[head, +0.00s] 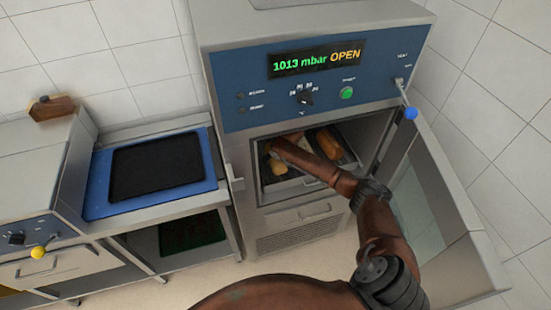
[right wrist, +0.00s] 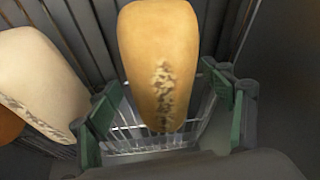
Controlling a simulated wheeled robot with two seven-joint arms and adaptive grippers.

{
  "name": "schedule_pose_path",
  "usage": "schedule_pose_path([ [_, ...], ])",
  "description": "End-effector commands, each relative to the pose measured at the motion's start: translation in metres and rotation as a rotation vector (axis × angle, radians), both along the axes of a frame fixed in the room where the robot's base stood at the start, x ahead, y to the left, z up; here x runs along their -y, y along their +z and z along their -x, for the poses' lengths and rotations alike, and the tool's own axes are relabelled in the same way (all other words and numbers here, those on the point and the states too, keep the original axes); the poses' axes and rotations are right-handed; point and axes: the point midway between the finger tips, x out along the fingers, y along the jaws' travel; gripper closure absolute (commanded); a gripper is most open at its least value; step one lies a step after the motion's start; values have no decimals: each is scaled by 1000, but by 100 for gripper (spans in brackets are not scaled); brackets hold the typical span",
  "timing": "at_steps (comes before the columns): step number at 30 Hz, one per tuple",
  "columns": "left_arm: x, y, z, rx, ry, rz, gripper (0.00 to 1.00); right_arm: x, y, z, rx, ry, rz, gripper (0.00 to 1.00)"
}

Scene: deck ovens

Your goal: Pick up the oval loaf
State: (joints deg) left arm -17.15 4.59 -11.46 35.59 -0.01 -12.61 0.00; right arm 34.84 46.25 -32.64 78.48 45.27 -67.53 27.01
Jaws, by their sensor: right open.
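A golden-brown oval loaf (right wrist: 158,55) with a rough split in its crust lies between the spread fingers of my right gripper (right wrist: 167,115) in the right wrist view. The gripper is open, with a finger on each side of the loaf's near end. I cannot tell whether either finger touches it. In the head view the loaf (head: 278,169) lies at the left of the open oven chamber, and my right arm reaches in from the right. The fingers are hard to make out there. My left gripper is not in view.
A paler loaf (right wrist: 35,80) lies close on the left in the right wrist view. An orange-brown loaf (head: 329,143) lies at the chamber's right. The open glass door (head: 418,205) stands right of my arm. A black tray on a blue mat (head: 99,190) sits on the left table.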

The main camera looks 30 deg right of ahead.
Motion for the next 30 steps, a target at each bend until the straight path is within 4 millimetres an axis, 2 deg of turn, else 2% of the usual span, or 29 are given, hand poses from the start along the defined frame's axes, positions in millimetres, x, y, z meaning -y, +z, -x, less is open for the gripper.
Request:
schedule_pose_path([
  [2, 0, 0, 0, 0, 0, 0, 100, 0, 0, 0, 0, 0, 0, 27],
  [23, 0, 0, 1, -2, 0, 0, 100, 0, 0, 0, -1, 0, 0, 75],
  [30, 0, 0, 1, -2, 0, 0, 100, 0, 1, 0, 1, 0, 1, 77],
])
